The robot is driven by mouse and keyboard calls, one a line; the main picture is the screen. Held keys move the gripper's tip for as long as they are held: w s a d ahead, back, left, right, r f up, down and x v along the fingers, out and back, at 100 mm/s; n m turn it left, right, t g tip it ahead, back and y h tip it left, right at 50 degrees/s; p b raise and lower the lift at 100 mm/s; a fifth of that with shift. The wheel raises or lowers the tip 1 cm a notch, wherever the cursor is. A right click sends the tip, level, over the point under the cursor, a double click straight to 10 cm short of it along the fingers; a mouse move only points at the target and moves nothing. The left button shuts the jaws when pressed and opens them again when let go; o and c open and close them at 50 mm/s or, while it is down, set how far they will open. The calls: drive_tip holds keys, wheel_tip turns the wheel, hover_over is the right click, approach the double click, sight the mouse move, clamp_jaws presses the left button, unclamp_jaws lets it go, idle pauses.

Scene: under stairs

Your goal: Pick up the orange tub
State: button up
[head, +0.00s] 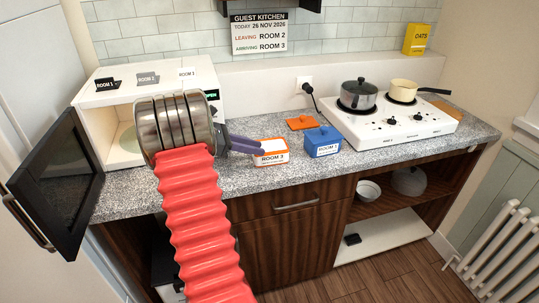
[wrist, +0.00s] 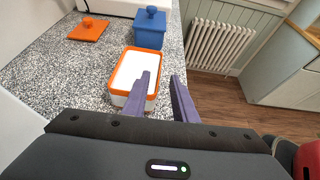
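The orange tub (head: 271,158) stands on the counter, lidless, with an orange rim, a white front and a "ROOM 3" label. In the wrist view the tub (wrist: 127,76) shows white inside. My gripper (wrist: 160,75) is open and empty, its purple fingers apart. In the wrist view one fingertip overlaps the tub's white inside and the other lies right of its right rim. Whether they touch it or how high they are, I cannot tell. In the head view my gripper (head: 258,147) is at the tub's left end. An orange lid (head: 302,122) lies flat behind the tub.
A lidded blue tub (head: 322,143) stands close right of the orange tub. A white hob (head: 388,126) with two pans is further right. An open microwave (head: 104,90) is at left, its door (head: 52,190) swung out. Bare counter lies along the front edge.

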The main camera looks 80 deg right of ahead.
drive_tip(key=x, duration=0.4)
drive_tip(key=shift+s+d+f, duration=0.2)
drive_tip(key=shift+f, duration=0.15)
drive_tip(key=shift+c, duration=0.3)
clamp_jaws()
idle(1.1)
